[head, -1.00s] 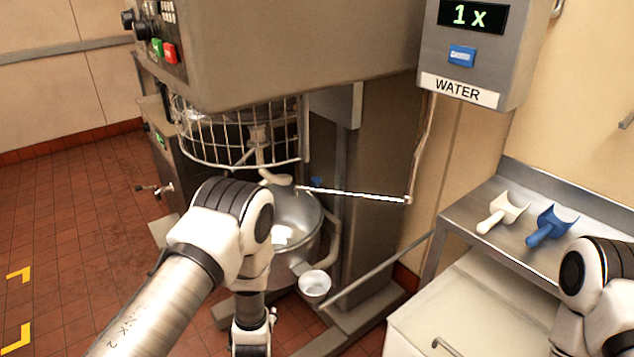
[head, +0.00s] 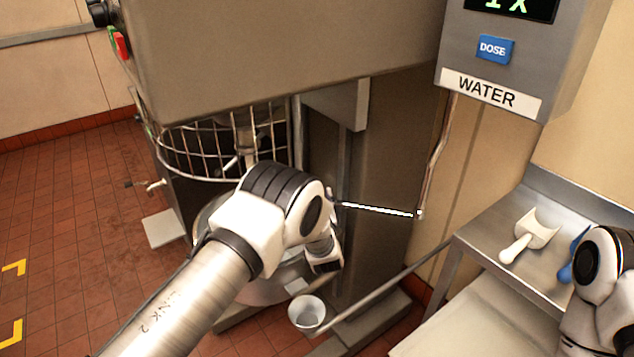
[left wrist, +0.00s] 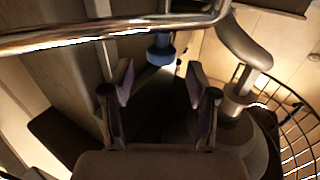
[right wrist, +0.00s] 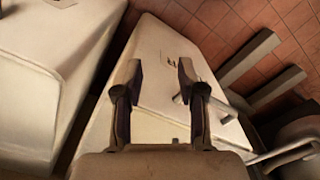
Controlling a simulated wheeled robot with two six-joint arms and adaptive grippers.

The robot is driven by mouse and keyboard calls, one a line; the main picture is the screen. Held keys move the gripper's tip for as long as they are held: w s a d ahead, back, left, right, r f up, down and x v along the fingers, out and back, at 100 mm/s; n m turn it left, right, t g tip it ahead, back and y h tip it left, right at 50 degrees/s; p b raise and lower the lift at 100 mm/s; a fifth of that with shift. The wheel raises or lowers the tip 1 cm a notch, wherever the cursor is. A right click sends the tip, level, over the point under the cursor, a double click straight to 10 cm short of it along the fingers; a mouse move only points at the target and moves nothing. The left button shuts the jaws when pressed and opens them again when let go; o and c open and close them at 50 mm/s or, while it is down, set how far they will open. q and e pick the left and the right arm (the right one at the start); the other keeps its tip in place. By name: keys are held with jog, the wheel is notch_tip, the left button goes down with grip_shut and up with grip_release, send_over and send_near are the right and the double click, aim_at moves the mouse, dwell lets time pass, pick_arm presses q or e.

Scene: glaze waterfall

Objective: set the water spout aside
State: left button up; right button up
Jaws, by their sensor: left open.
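The water spout (head: 380,209) is a thin shiny pipe. In the head view it runs left from a vertical pipe under the WATER box (head: 490,90), in front of the mixer column. Its left end is hidden behind my left arm. In the left wrist view a shiny bar (left wrist: 110,36), which looks like the spout, crosses the top and bends up at the right. My left gripper (left wrist: 160,85) is open and empty, with the bar just beyond its fingertips. My right gripper (right wrist: 161,75) is open and empty over a white lid (right wrist: 150,108).
The mixer's wire guard (head: 205,150) is behind my left arm, and the bowl (head: 265,290) is partly hidden below it. A small white cup (head: 307,312) hangs low near a rail. A white scoop (head: 530,235) and a blue scoop lie on the steel shelf (head: 490,215).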

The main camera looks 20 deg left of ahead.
pick_arm(q)
jog(key=x, duration=0.5)
jog(key=shift+w+f, duration=0.1)
jog(key=shift+f, duration=0.3)
jog(key=shift+s+r, duration=0.5)
jog(key=shift+c, duration=1.4)
jog(key=c, duration=0.5)
grip_shut()
pick_arm(e)
jog(key=shift+s+r, duration=0.35)
jog(key=shift+r, duration=0.05)
pick_arm(q)
jog(key=shift+s+f, duration=0.1)
jog(key=shift+f, duration=0.05)
pick_arm(e)
jog(key=shift+d+f, duration=0.1)
jog(key=shift+d, duration=0.05)
